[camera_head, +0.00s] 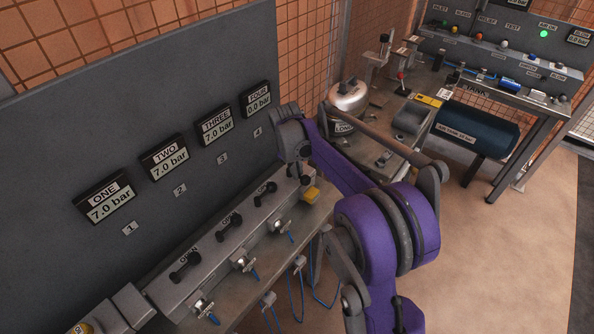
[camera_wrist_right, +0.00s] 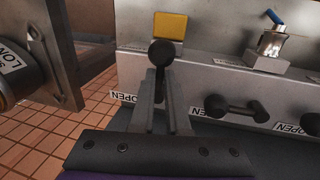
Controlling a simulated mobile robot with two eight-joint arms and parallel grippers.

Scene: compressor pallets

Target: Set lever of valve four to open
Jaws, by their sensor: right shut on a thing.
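The lever of valve four (camera_wrist_right: 161,53) is dark with a round knob, at the end of the grey valve block (camera_head: 225,243). In the wrist view my right gripper (camera_wrist_right: 161,92) is shut on this lever, with the knob above the fingertips. In the head view my right gripper (camera_head: 298,160) is at the block's far end and partly hides the lever. An OPEN label (camera_wrist_right: 123,97) lies left of the fingers. The display FOUR (camera_head: 257,99) reads 0.0 bar; ONE (camera_head: 105,197), TWO (camera_head: 164,157) and THREE (camera_head: 217,125) read 7.0 bar. My left gripper is out of view.
The valve three lever (camera_wrist_right: 237,108) lies beside my right gripper. A yellow block (camera_wrist_right: 171,26) is just behind the knob. Small valves with blue handles (camera_head: 252,272) line the block's front. A silver pot (camera_head: 348,97) stands beyond my right arm. Open floor lies right.

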